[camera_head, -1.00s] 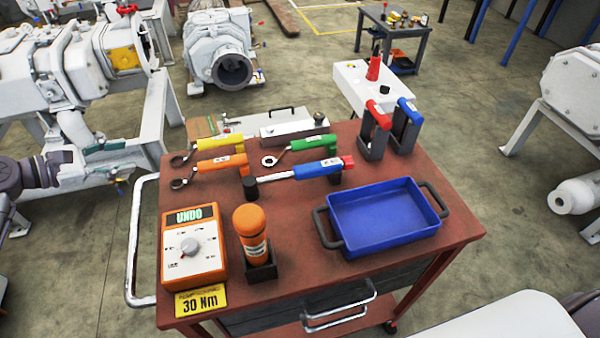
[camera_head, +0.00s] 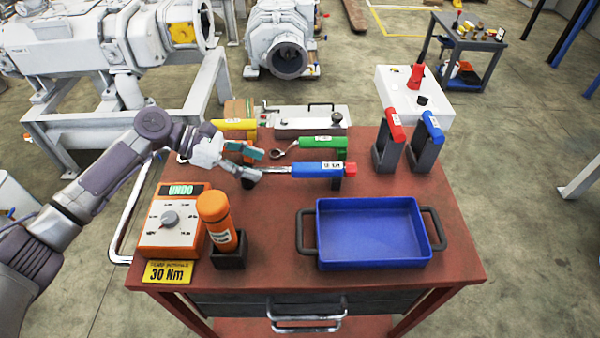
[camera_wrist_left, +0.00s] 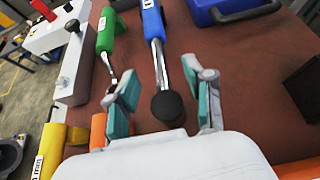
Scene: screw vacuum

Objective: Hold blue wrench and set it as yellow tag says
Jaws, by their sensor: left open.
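The blue wrench (camera_head: 317,169) lies on the red-brown cart top, its red end to the right. In the left wrist view its blue handle (camera_wrist_left: 153,24) points away from me and its round black head is between my fingers. My left gripper (camera_head: 256,166) is open at the wrench's left end; its teal pads stand apart on either side of the wrench (camera_wrist_left: 160,82), with no grip visible. The yellow tag (camera_head: 168,271) reads "30 Nm" at the cart's front left. Behind it is an orange box (camera_head: 176,240) with a dial and display. My right gripper is not in view.
Green (camera_head: 316,142) and yellow (camera_head: 234,125) wrenches lie behind; the orange one is mostly hidden by my gripper. An orange bottle (camera_head: 218,220) stands in a black holder. A blue tray (camera_head: 372,262) sits front right. Red and blue-handled tools (camera_head: 391,150) stand back right.

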